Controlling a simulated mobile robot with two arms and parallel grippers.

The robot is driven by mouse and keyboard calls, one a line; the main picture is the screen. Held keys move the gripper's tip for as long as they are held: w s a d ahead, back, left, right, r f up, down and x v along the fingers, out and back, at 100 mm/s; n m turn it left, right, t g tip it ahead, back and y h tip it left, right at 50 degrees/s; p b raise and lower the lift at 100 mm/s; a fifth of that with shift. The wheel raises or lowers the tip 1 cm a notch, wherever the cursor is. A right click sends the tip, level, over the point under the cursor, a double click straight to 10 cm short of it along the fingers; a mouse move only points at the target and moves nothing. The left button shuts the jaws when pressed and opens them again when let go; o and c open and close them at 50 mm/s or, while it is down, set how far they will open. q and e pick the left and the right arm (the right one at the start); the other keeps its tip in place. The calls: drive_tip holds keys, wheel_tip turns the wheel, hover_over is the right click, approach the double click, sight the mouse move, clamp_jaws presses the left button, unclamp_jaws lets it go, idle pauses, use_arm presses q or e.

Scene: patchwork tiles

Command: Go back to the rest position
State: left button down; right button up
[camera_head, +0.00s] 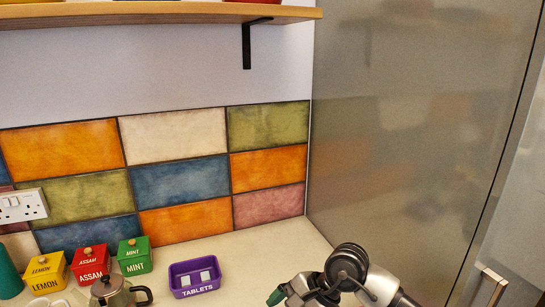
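My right arm comes in from the bottom right, with silver links and a black ringed joint. Its gripper (290,294) is at the bottom edge, over the counter and right of the purple tray. A small green piece shows at its tip; I cannot tell whether it is a held thing or part of the gripper. The fingers are partly cut off, so open or shut is unclear. My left gripper is not in view.
Yellow LEMON (46,273), red ASSAM (90,265) and green MINT (134,257) boxes line the counter (262,247). A purple TABLETS tray (195,291) holds two pale tablets. A metal pot (113,292) stands in front. A shelf (160,12) hangs above; a grey panel (400,130) stands right.

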drive_tip(key=s+a+r+m+y, duration=0.4)
drive_tip(key=a+r+y, duration=0.1)
drive_tip(key=a+y, duration=0.2)
wheel_tip(320, 180, up, 7)
drive_tip(key=d+m+t+y, duration=0.2)
drive_tip(key=m+t+y, duration=0.5)
drive_tip(key=m, duration=0.5)
drive_tip(key=w+d+f+m+t+h, duration=0.25)
drive_tip(key=d+m+t+h, duration=0.55)
drive_tip(key=m, duration=0.6)
drive_tip(key=w+d+f+m+t+h, duration=0.1)
drive_tip(key=d+f+m+t+h, duration=0.35)
drive_tip(key=m+h, duration=0.7)
drive_tip(key=s+d+f+m+g+h, duration=0.25)
drive_tip(key=d+f+m, duration=0.35)
drive_tip(key=m, duration=0.4)
drive_tip(key=s+d+f+m+g, duration=0.1)
drive_tip(key=s+f+m+g, duration=0.3)
drive_tip(key=s+f+g, duration=0.45)
drive_tip(key=s+d+f+m+g, duration=0.2)
drive_tip(key=s+f+m+g, duration=0.25)
drive_tip(key=s, duration=0.75)
wheel_tip(320, 180, down, 24)
drive_tip(key=n+g, duration=0.1)
drive_tip(key=s+d+f+g, duration=0.1)
drive_tip(key=s+d+f, duration=0.1)
drive_tip(key=s+f, duration=1.4)
drive_tip(key=shift+s+d+f+y, duration=0.15)
drive_tip(key=shift+d+f+y, duration=0.2)
drive_tip(key=shift+f, duration=0.3)
